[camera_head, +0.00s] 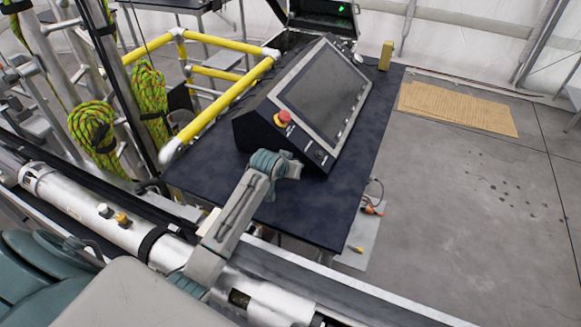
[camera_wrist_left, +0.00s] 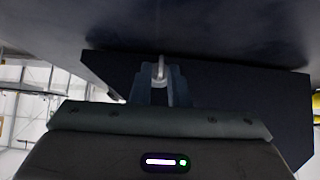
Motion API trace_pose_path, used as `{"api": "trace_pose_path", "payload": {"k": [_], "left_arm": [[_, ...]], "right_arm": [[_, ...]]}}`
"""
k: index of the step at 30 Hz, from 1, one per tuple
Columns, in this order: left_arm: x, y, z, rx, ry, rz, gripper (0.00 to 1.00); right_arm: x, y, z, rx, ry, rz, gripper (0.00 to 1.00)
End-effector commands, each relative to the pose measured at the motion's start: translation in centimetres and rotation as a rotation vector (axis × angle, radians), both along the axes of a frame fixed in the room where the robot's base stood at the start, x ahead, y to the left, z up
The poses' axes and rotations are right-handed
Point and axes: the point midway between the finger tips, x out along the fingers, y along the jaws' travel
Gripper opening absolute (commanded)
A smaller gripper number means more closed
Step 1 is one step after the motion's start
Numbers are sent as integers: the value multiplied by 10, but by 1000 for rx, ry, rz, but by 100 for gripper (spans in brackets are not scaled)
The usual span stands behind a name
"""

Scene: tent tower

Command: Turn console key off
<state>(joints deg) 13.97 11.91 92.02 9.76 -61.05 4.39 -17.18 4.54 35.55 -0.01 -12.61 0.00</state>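The console (camera_head: 262,128) is a black wedge with a large sloped dark screen (camera_head: 325,88) and stands on a dark table. A small key switch (camera_head: 319,155) seems to be on its lower front panel, right of a red button. My left arm comes in from the bottom of the head view, and its gripper (camera_head: 298,167) is at the console's near lower edge, fingertips mostly hidden. In the left wrist view, the two fingers (camera_wrist_left: 161,84) are close together on either side of a silver key (camera_wrist_left: 160,70), against a dark surface. My right gripper is not in view.
Yellow rails (camera_head: 222,107) run along the table's left side. The dark table top (camera_head: 335,205) is bare in front of the console. A yellow block (camera_head: 386,56) stands behind it.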

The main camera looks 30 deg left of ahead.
Motion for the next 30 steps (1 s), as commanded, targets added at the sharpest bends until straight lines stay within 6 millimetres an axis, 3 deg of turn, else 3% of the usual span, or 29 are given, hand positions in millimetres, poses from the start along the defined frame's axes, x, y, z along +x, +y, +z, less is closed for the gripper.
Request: {"api": "trace_pose_path", "payload": {"k": [14, 30], "left_arm": [[-5, 0, 6, 2, -4, -1, 26], [-67, -2, 66, 2, -3, -1, 26]], "right_arm": [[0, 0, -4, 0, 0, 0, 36], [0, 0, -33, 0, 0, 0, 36]]}}
